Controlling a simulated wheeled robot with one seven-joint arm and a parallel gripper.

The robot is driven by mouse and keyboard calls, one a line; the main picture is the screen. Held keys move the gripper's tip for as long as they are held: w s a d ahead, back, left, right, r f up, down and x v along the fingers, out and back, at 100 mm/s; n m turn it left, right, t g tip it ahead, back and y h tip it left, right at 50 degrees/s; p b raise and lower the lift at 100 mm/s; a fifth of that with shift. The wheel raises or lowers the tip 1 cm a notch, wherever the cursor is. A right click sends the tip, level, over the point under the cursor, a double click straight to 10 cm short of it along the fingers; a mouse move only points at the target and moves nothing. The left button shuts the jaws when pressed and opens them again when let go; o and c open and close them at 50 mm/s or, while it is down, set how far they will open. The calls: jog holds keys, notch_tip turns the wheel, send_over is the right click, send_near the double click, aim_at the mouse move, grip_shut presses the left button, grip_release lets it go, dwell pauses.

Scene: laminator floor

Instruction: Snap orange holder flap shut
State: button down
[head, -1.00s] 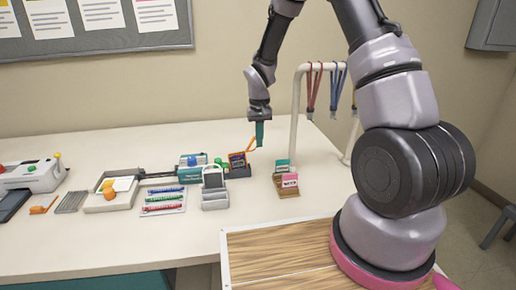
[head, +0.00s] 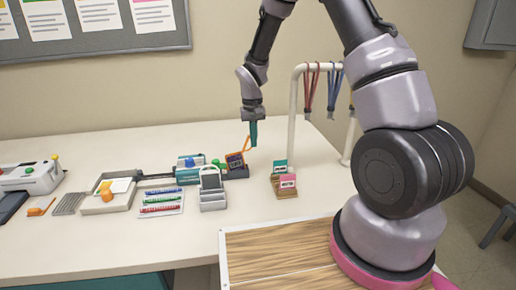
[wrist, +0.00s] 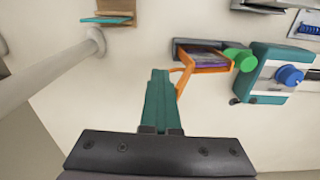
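The orange holder (head: 234,159) sits tilted in a dark stand on the table, with a dark purple card inside. In the wrist view the orange holder (wrist: 206,68) shows its orange frame around the card. Its orange flap (head: 246,143) sticks up and out at an angle, open. In the wrist view the flap (wrist: 183,78) runs down beside my fingers. My gripper (head: 253,133) has teal fingers pointing down, just right of the flap. In the wrist view my gripper (wrist: 160,82) looks shut and empty. I cannot tell whether it touches the flap.
A teal machine with a blue knob (wrist: 287,75) and a green knob (wrist: 240,58) stands beside the holder. A grey stand (head: 212,190) is in front. A white rack (head: 294,120) with lanyards and a card box (head: 284,182) stand to the right. Table space lies between.

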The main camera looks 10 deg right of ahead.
jog(key=shift+s+a+f, duration=0.15)
jog(key=shift+a, duration=0.8)
jog(key=shift+s+a+f, duration=0.1)
jog(key=shift+a+f, duration=0.05)
jog(key=shift+a, duration=0.75)
jog(key=shift+s+a+r, duration=0.55)
jog(key=shift+a+r, duration=0.15)
jog(key=shift+r, duration=0.3)
notch_tip(320, 180, up, 5)
send_over(244, 148)
jog(key=shift+a+r, duration=0.1)
jog(key=shift+a, duration=0.05)
jog(key=shift+w, duration=0.1)
jog(key=shift+d, duration=0.25)
